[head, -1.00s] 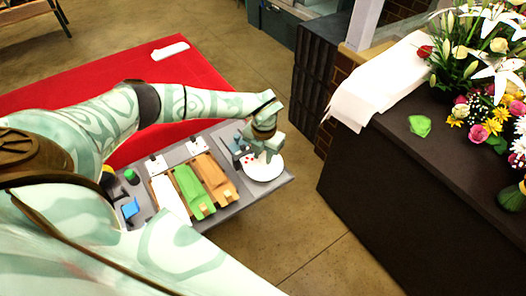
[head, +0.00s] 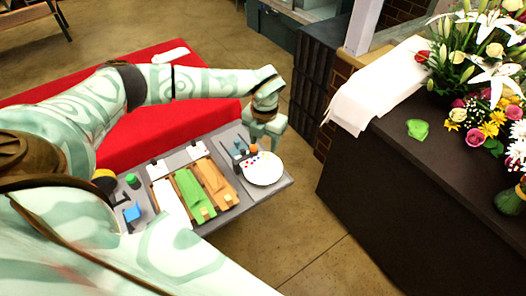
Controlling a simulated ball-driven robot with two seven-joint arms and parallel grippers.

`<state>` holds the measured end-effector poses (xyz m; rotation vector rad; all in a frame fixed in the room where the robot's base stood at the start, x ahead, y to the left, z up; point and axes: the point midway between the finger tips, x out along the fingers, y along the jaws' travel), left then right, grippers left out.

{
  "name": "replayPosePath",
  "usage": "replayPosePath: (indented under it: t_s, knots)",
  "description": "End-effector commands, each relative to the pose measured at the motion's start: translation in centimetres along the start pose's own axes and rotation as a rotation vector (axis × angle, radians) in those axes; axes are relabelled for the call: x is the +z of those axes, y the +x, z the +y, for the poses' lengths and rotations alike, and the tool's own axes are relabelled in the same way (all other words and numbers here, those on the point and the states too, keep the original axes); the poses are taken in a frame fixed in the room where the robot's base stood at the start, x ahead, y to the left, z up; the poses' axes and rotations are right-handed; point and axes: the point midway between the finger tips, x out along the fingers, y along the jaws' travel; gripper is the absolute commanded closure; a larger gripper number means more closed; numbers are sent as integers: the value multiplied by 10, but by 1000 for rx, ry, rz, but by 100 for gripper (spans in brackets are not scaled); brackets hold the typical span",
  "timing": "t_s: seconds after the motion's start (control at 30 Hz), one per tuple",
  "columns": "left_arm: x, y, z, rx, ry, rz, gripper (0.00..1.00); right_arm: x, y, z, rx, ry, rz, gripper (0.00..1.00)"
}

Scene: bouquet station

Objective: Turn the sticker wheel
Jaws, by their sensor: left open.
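The sticker wheel is a round white disc (head: 265,171) with small red and blue dots near its far left edge. It lies at the right end of the grey tray board (head: 285,184). My left gripper (head: 262,142) is above the wheel's far edge, fingers pointing down, open with nothing seen between them. It appears raised clear of the disc, though the exact gap is hard to tell. My right gripper is not in view.
White, green (head: 194,196) and orange (head: 212,181) strips lie left of the wheel. A blue piece (head: 132,212) and a green knob (head: 132,180) are further left. A dark counter (head: 400,190) with flowers stands right, across a floor gap.

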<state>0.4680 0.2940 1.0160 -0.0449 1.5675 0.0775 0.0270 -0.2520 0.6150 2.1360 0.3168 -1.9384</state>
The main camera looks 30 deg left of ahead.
Motion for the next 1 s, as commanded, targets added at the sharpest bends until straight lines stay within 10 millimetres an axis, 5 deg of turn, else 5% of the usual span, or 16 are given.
replayPosePath:
  t_s: [0.2, 0.4, 1.0]
  knots:
    - [1, -53, 1, 1, -1, -3, 51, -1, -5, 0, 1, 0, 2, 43]
    - [1, -76, 0, 0, 0, -1, 51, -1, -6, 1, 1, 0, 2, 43]
    - [0, -79, 0, 0, 0, 0, 51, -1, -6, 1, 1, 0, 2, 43]
